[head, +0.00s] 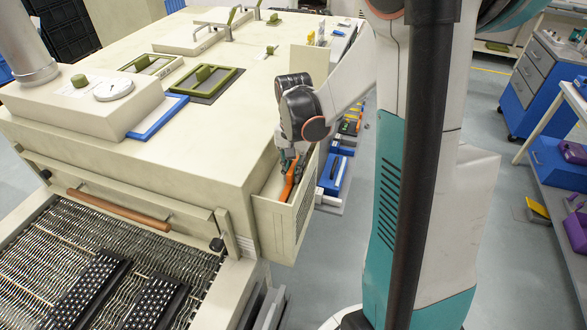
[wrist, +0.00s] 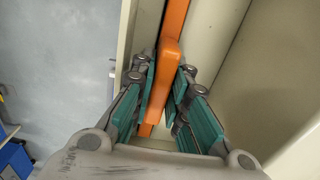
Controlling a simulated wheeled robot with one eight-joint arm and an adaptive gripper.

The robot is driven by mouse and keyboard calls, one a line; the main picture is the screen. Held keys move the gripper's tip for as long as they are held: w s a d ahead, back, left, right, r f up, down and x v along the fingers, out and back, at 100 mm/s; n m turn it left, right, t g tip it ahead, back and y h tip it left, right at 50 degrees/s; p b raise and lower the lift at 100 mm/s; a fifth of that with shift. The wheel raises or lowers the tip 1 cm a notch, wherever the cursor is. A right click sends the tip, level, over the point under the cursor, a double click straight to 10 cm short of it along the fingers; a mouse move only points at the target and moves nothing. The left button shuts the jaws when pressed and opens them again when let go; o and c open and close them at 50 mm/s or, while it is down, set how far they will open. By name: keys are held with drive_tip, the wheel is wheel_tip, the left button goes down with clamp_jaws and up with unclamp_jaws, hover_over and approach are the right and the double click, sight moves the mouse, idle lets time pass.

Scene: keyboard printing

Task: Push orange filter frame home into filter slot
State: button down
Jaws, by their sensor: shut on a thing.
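The orange filter frame (head: 290,182) stands on edge in the narrow beige filter slot (head: 264,215) at the machine's near right corner. In the wrist view the frame (wrist: 173,48) runs between two beige walls, and its thicker orange handle part lies between my teal finger pads. My gripper (head: 288,158) is shut on the frame, and it also shows in the wrist view (wrist: 163,88). The frame's lower part and the slot's bottom are hidden, so I cannot tell how deep it sits.
The slot's louvred outer wall (head: 304,208) is close beside my gripper. A mesh conveyor (head: 60,245) carrying dark keyboards lies at the front left. Open grey floor (head: 350,245) lies to the right.

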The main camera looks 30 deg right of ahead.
drive_tip(key=shift+f, duration=0.25)
drive_tip(key=c, duration=1.5)
unclamp_jaws()
wheel_tip(320, 180, up, 12)
drive_tip(key=shift+r, duration=0.1)
